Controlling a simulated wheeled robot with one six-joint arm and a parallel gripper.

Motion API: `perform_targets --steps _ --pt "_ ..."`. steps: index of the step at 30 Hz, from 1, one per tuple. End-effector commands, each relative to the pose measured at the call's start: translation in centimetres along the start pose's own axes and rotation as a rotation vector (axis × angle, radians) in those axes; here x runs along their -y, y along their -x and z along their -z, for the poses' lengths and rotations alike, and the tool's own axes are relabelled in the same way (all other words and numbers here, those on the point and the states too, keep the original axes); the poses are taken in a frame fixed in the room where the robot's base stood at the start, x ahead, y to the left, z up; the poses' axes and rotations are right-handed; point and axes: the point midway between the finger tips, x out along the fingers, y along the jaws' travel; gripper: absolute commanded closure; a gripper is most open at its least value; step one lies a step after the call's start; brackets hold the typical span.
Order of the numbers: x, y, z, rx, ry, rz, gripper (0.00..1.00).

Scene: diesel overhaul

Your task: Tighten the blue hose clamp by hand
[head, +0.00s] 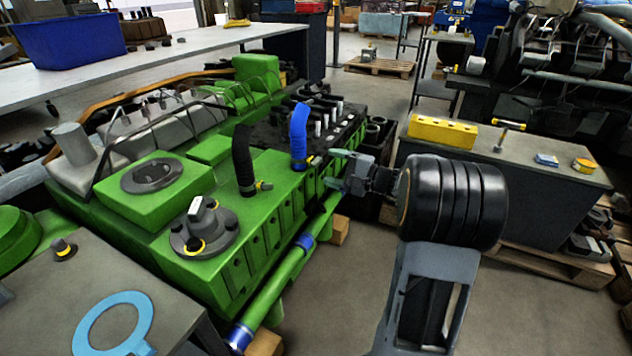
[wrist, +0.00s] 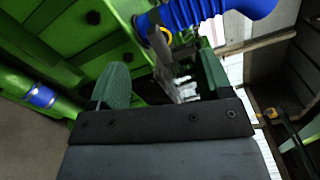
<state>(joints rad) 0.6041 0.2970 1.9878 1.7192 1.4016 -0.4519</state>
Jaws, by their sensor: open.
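The ribbed blue hose (head: 299,135) stands upright on the green engine (head: 215,165) and curves over at its top. The clamp (head: 313,161) is at its base, with a yellow part facing my gripper. In the wrist view the hose (wrist: 205,10) crosses the top, and the clamp's yellow ring (wrist: 164,35) shows beyond the fingers. My gripper (head: 333,168) is open, just right of the clamp, with its green fingers pointing at the engine. In the wrist view the gap between the fingers (wrist: 165,75) holds no clamp; grey metal parts show behind it.
A black hose (head: 242,165) with another yellow-screwed clamp stands left of the blue one. A green pipe (head: 285,280) runs along the engine's near side. A bench (head: 545,170) with a yellow block (head: 442,131) stands to the right.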

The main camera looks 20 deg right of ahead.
Motion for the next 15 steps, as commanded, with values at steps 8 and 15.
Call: perform_targets --steps 8,15 --pt "-0.6 -0.3 0.1 0.002 0.243 0.000 0.28" --pt "0.0 -3.6 0.0 0.003 0.231 -0.001 0.28"
